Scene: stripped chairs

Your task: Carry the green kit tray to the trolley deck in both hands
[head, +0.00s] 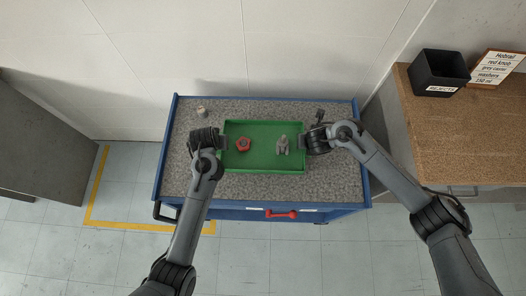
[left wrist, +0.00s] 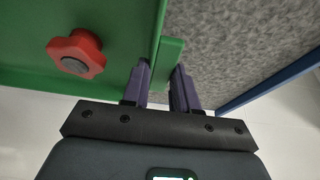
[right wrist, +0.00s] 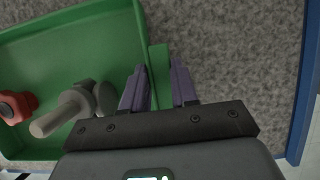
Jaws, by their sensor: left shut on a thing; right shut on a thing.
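The green kit tray (head: 262,165) is over the grey speckled deck of the blue trolley (head: 180,180). I cannot tell whether it rests on the deck or is held just above it. A red knob (head: 243,144) and a grey part (head: 283,145) lie in the tray. My left gripper (head: 221,142) is shut on the tray's left edge; the left wrist view shows its fingers (left wrist: 160,85) on a green tab. My right gripper (head: 306,142) is shut on the right edge; the right wrist view shows its fingers (right wrist: 160,85) on the opposite tab.
A small metal cylinder (head: 201,111) stands at the deck's back left. A dark item (head: 320,116) is near the back right, behind my right gripper. A brown bench (head: 455,135) with a black bin (head: 438,76) and a sign (head: 497,68) stands at right. A dark cabinet (head: 40,140) stands at left.

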